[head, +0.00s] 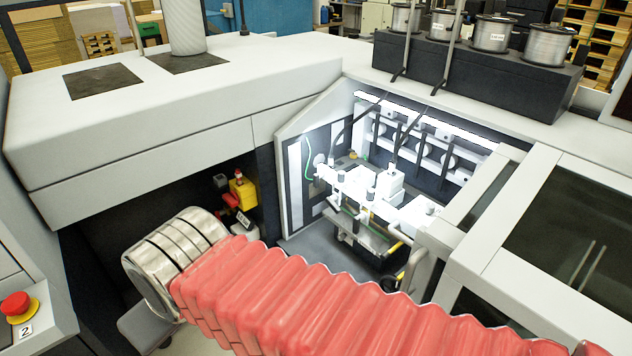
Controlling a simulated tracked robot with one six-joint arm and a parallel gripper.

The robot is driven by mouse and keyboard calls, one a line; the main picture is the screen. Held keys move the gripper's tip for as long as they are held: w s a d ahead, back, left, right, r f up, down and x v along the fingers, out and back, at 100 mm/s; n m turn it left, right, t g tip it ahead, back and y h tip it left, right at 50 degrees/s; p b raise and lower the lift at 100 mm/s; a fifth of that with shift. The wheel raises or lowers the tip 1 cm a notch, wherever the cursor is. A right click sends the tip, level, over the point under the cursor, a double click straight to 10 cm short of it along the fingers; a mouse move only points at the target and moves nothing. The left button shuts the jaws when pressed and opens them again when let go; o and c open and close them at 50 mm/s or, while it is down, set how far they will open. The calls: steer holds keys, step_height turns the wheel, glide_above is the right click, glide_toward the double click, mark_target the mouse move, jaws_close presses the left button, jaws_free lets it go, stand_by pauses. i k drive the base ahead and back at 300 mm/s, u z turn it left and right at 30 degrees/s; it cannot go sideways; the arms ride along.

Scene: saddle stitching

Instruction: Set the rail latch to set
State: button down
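The rail latch cannot be told apart for certain in the head view. A lit stitching bay (375,200) holds white stitching heads on a rail, with small knobs, yellow parts and a green tube too small to make out. Left of the bay, in a dark recess, are a yellow block (243,190) with a red top, a red part and a small tag (244,219) beside it. My arm, in a red bellows sleeve with a ringed metal end, crosses the front and hides the lower part of the machine. My gripper is not visible.
A pale machine cover (180,100) overhangs the recess on the left. A framed dark-glass guard (560,220) borders the bay on the right. Wire spools (492,35) stand on a black box behind. A red stop button (16,305) is at the lower left.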

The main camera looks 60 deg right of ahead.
mark_target(316, 176)
steer(key=z, duration=0.7)
steer(key=i, duration=0.55)
steer(key=z, duration=0.4)
